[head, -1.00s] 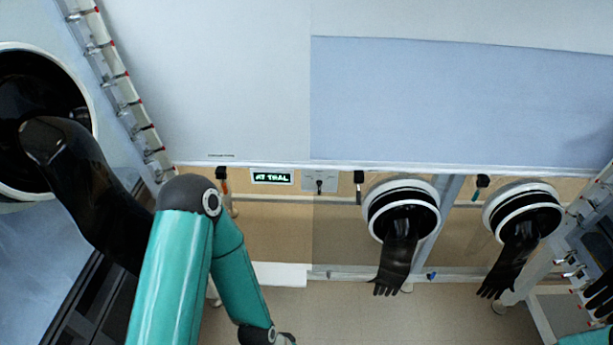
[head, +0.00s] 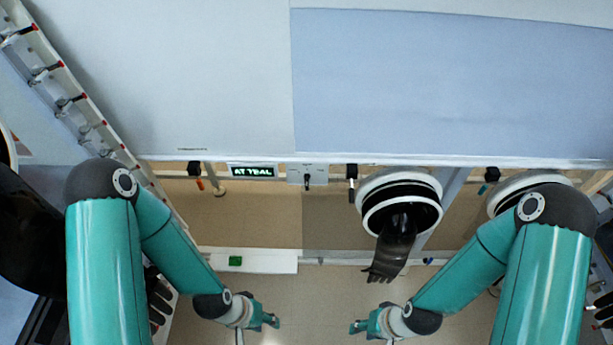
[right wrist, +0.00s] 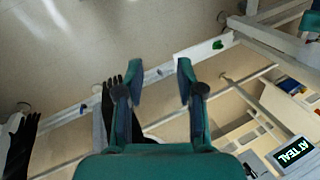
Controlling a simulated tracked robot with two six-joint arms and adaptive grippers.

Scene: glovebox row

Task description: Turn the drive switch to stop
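A small grey plate with a black switch (head: 307,181) sits on the wall strip under the large panel in the head view, right of a green-lit display (head: 253,171). The switch handle looks about upright; its exact setting is too small to read. My left gripper (head: 274,321) hangs below and left of the switch, well apart from it; its finger gap is unclear. My right gripper (head: 355,327) is below and right of the switch, also apart. In the right wrist view its two fingers (right wrist: 160,80) are spread with nothing between them.
Black gloves hang from round ports, one (head: 397,240) right of the switch. Dark holders with small tools (head: 352,178) flank the switch. A white ledge (head: 270,262) with a green item (head: 235,261) runs below. The space between my grippers is clear.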

